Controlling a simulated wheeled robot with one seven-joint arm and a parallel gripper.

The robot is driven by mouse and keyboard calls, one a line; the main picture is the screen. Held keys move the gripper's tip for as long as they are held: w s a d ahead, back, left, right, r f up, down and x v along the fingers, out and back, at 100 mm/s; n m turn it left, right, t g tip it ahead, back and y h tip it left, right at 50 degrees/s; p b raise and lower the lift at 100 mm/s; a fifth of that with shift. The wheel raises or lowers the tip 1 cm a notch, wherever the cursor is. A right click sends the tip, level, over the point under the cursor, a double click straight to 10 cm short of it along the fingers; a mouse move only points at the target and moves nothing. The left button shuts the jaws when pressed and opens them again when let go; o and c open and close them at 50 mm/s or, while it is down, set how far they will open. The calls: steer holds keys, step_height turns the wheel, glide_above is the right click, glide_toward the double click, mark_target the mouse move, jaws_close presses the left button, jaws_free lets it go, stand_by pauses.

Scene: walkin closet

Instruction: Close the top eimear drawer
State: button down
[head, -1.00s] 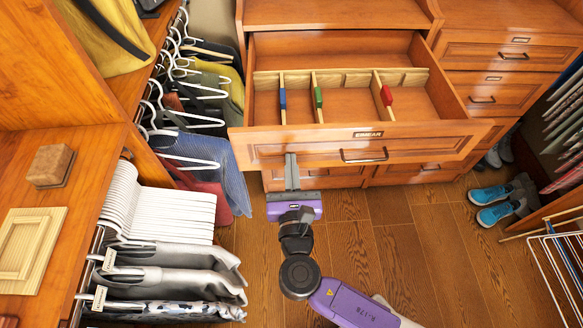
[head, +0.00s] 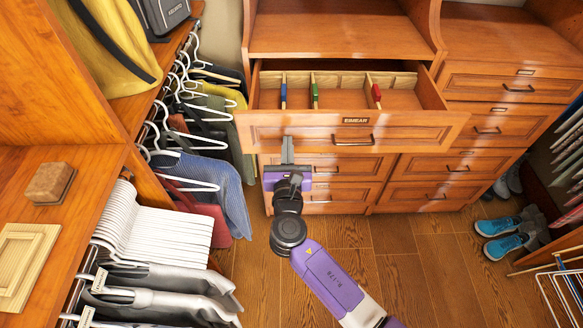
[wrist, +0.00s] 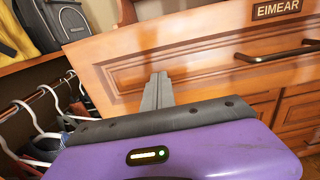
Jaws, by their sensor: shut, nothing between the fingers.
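The top drawer (head: 420,120) labelled EIMEAR is partly pulled out of the wooden cabinet. Its front also fills much of the wrist view (wrist: 205,50), with the label and dark bar handle (wrist: 280,50) at the right. Inside the drawer are dividers with blue, green and red parts. My gripper (head: 287,143) is shut and empty, its fingers at the left part of the drawer front, left of the handle. In the wrist view the fingertips (wrist: 158,78) appear against the front panel; I cannot tell whether they touch it.
Clothes on hangers (head: 195,150) hang along the left rail, close to the drawer's left end. Closed drawers (head: 435,195) lie below and right. Blue shoes (head: 508,235) and a white rack (head: 565,290) are at the right. The wooden floor (head: 410,285) in front is clear.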

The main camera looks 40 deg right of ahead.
mark_target(288, 97)
steer(key=b+x, duration=0.8)
steer(key=x, duration=1.6)
steer(key=shift+d+f, duration=0.15)
steer(key=shift+w+d, duration=0.2)
steer(key=shift+w, duration=0.15)
steer(key=shift+d+r+b, duration=0.1)
steer(key=shift+r+b, duration=0.2)
steer(key=shift+r, duration=0.05)
steer(key=shift+w, duration=0.1)
